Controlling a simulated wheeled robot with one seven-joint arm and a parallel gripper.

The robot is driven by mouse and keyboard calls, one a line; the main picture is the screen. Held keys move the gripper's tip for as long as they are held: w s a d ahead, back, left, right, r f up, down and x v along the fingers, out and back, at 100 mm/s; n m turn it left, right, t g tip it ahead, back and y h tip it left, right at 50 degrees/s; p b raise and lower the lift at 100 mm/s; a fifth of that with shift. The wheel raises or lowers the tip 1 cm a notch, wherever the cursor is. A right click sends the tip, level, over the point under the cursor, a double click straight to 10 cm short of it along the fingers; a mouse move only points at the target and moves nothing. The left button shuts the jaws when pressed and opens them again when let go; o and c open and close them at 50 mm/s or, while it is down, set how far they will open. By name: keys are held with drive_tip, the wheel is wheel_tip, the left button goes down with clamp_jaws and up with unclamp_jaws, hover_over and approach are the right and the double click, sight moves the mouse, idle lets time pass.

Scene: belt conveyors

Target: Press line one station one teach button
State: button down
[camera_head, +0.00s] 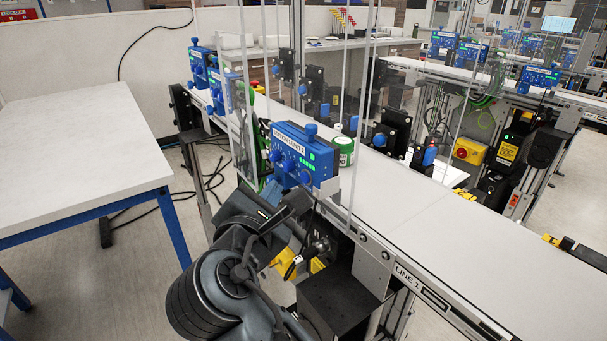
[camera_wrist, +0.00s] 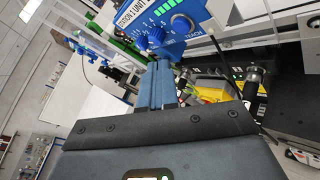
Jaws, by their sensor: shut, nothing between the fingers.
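A blue control box (camera_head: 318,160) labelled as station 1 stands at the near edge of the line 1 conveyor. It has a green light bar and blue round controls on its front. In the wrist view the box (camera_wrist: 208,12) is at the top, with a round blue button (camera_wrist: 182,25) beside the word TEACH and a blue dial knob (camera_wrist: 151,38) to its left. My gripper (camera_wrist: 163,65) is shut and empty, its fingertips just below the dial knob and below left of the teach button. I cannot tell whether they touch the knob. In the head view my wrist partly hides the fingers.
The conveyor belt (camera_head: 455,240) runs to the lower right, with a LINE 1 label (camera_head: 407,276) on its side. Clear panels (camera_head: 357,150) stand around the box. A white table (camera_head: 75,150) is at left. More blue boxes (camera_head: 200,65) stand farther along the line.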

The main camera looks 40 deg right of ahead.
drive_tip(key=shift+a, duration=1.1)
